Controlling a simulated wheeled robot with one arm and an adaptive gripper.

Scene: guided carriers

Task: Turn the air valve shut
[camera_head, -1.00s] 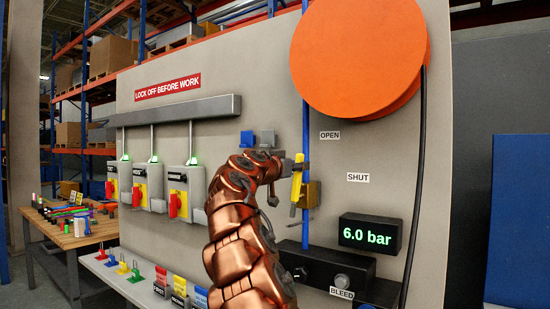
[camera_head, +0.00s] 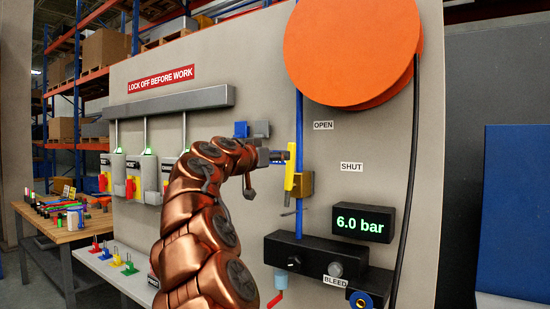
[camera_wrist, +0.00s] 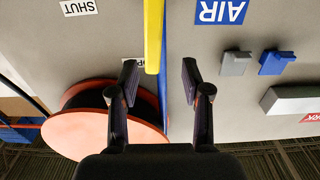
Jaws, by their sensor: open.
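The air valve has a yellow lever (camera_head: 289,168) and a brass body (camera_head: 305,184) on a blue vertical pipe (camera_head: 299,115). The lever stands upright, in line with the pipe, below the OPEN label (camera_head: 323,125). The SHUT label (camera_head: 351,167) is to its right. My gripper (camera_head: 279,157) is just left of the lever's upper part. In the wrist view my open gripper (camera_wrist: 159,72) has one finger on each side of the lever's end (camera_wrist: 153,45), with gaps showing. I cannot tell how deep the lever sits between the fingers.
A large orange reel (camera_head: 350,50) hangs above the valve. A 6.0 bar display (camera_head: 363,223) and a black bleed unit (camera_head: 315,255) are below right. Grey and blue hooks (camera_wrist: 235,63) are near the gripper. Lockout switches (camera_head: 148,178) are behind my arm on the left.

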